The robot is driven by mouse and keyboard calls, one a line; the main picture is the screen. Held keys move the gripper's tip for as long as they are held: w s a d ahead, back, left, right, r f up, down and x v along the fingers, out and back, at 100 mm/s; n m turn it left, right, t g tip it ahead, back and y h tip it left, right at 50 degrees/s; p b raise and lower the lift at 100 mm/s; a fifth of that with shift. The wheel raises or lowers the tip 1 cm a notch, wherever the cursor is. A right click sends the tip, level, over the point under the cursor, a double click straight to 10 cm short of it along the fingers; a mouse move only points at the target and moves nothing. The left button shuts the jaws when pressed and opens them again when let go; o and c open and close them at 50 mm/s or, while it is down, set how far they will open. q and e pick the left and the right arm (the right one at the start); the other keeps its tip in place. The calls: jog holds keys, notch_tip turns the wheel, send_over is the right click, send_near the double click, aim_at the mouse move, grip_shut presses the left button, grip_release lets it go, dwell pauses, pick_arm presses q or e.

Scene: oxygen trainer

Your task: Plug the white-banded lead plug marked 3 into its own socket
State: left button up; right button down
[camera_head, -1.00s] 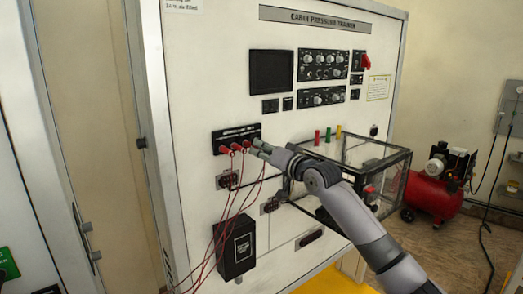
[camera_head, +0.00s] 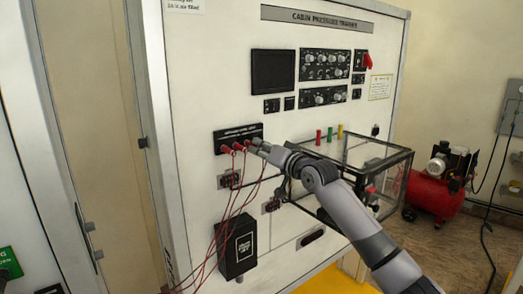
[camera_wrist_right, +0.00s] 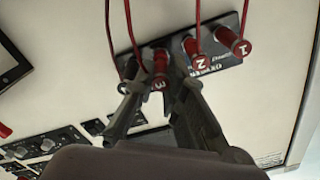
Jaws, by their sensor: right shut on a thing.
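The red lead plug marked 3 (camera_wrist_right: 160,68) is between the two fingers of my right gripper (camera_wrist_right: 155,85) in the right wrist view, with its lead running up out of the picture. In the head view my right gripper (camera_head: 262,147) is at the right end of the black socket strip (camera_head: 256,130), shut on the plug, which it mostly hides there. Plug 3 is at the strip; its socket is hidden, and I cannot tell how deep it sits. I cannot make out a white band. My left gripper is out of view.
Red plugs marked 2 (camera_wrist_right: 199,62) and 1 (camera_wrist_right: 238,46) stand in the strip beside plug 3. Their leads hang past a black box (camera_head: 237,247). A clear-walled case (camera_head: 365,160) is close to my right arm. A red compressor (camera_head: 436,193) stands on the floor.

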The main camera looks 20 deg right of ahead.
jog(key=shift+w+a, duration=0.2)
jog(key=shift+w, duration=0.35)
jog(key=c, duration=1.6)
grip_release()
jog(key=shift+w, duration=0.1)
jog(key=shift+o, duration=0.2)
jog(key=v, duration=1.2)
jog(key=shift+d+f, duration=0.1)
